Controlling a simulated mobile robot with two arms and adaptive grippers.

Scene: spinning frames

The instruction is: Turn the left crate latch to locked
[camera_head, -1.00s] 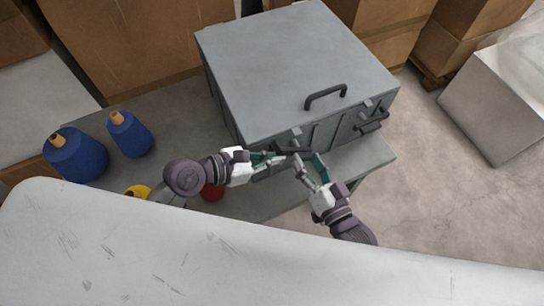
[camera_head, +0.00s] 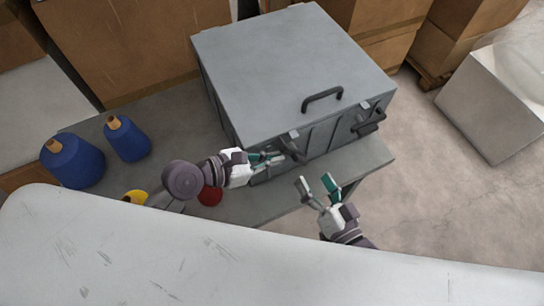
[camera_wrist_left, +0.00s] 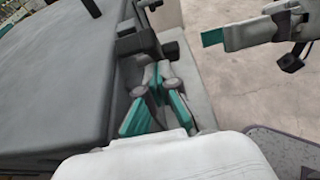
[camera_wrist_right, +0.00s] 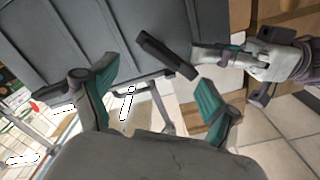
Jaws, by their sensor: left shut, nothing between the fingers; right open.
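The grey crate (camera_head: 290,70) stands on a grey table with its latched side facing my grippers. Its left latch has a dark handle (camera_head: 293,151), slanted in the head view; the handle also shows in the left wrist view (camera_wrist_left: 145,42) and the right wrist view (camera_wrist_right: 165,55). My left gripper (camera_head: 279,158) is shut and empty, its tips close beside the left latch; whether they touch it I cannot tell. My right gripper (camera_head: 315,182) is open and empty, in front of and below the latch, apart from it. The right latch (camera_head: 370,123) is at the crate's other end.
A dark carrying handle (camera_head: 322,99) is on the lid. Blue cones (camera_head: 73,162), a yellow object (camera_head: 135,196) and a red one (camera_head: 210,195) are on the table (camera_head: 265,205) at left. Cardboard boxes (camera_head: 130,45) stand behind.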

